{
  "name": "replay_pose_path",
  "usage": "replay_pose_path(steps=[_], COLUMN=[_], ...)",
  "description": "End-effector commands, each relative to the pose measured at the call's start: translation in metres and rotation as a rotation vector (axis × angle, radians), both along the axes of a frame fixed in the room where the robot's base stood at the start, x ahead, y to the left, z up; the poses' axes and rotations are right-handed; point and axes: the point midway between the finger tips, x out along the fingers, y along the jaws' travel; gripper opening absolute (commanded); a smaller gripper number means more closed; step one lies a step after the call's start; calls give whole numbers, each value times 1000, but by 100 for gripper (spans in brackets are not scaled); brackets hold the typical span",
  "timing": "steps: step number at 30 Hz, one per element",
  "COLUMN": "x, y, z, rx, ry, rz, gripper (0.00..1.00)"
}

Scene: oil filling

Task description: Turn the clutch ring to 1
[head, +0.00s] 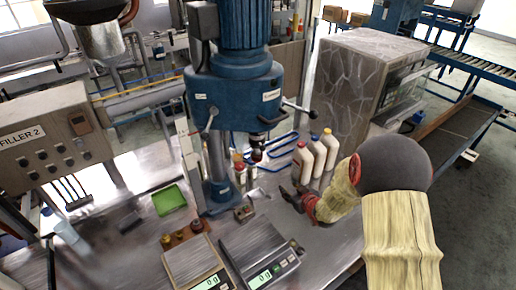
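The blue capping machine (235,90) stands at the middle of the metal bench. Under its head hangs a dark spindle with a small reddish part (257,150). The clutch ring may be there, but the ring and its numbers are too small to make out. My gripper (286,193), dark with red behind it, is low over the bench at the end of my yellowish arm. It is to the right of and below the spindle, apart from it. Its fingers are too small to show whether they are open or shut, and I see nothing held.
Several white bottles with coloured caps (318,156) stand behind my gripper. Two scales (258,252) are at the front, with small brown jars (181,236) beside them. A green tray (169,200) lies left. A handle (299,107) sticks out from the machine's right side.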

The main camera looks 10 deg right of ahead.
Motion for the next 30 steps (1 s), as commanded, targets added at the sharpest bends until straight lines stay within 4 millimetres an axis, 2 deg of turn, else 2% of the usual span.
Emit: replay_pose_path(steps=[2,6,9,12,17,30], x=[17,40,43,42,47,104], y=[15,37,48,54,58,77], z=[20,77,107,125,135,135], rx=[23,60,87,106,117,116], ry=[-120,-339,-447,-511,-545,-543], rz=[54,141,182,203,210,208], gripper=[35,35,35,35,35,35])
